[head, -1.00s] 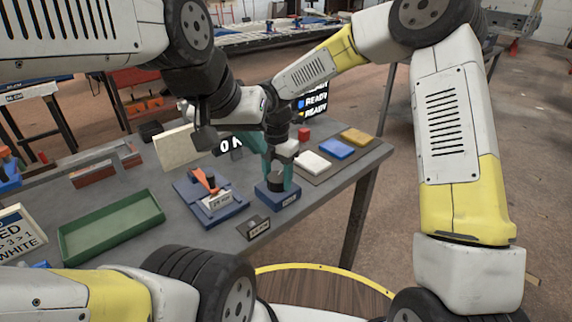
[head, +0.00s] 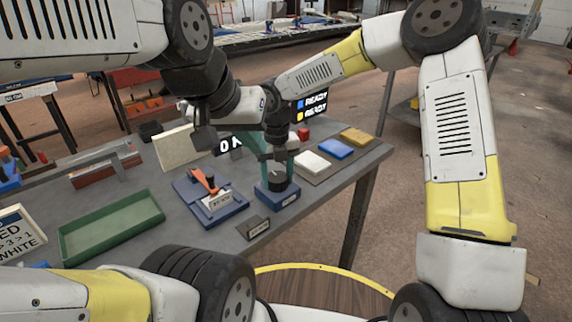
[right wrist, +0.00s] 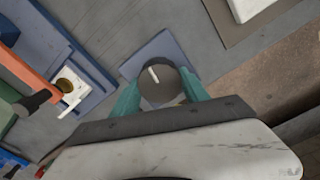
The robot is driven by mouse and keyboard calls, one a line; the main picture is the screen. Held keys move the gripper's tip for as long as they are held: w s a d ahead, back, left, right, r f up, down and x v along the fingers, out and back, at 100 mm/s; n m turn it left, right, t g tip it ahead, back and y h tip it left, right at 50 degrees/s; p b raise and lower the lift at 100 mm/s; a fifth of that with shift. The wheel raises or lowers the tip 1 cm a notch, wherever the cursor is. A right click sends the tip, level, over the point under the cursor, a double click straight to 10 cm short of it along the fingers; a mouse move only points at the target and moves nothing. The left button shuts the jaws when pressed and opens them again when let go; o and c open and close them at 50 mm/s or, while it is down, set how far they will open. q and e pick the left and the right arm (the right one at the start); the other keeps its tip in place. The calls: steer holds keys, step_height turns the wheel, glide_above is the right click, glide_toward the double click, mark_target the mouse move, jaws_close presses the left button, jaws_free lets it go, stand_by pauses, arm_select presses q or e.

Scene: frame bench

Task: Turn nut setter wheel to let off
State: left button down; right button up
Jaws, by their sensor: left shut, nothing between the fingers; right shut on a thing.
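The nut setter wheel (head: 278,184) is a dark round knob on a small blue base (head: 282,201) near the front edge of the bench. In the right wrist view the wheel (right wrist: 158,84) shows a white pointer line on its top. My right gripper (head: 277,170) reaches down over it. Its teal fingers stand on both sides of the wheel and are shut on it. The far parts of the fingertips are hidden. My left gripper (head: 205,140) is shut and empty, held above the bench to the left of the wheel.
Left of the wheel is a blue fixture (head: 232,212) with an orange lever (head: 206,181). A green tray (head: 110,226) lies further left. A small label stand (head: 254,227) is close in front. White, blue and yellow blocks (head: 337,149) lie to the right.

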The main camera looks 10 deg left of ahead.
mark_target(277, 176)
steer(key=shift+n, duration=0.8)
steer(key=shift+w, duration=0.1)
steer(key=o, duration=1.4)
step_height(277, 176, up, 8)
steer(key=shift+f, duration=0.25)
steer(key=shift+r, duration=0.2)
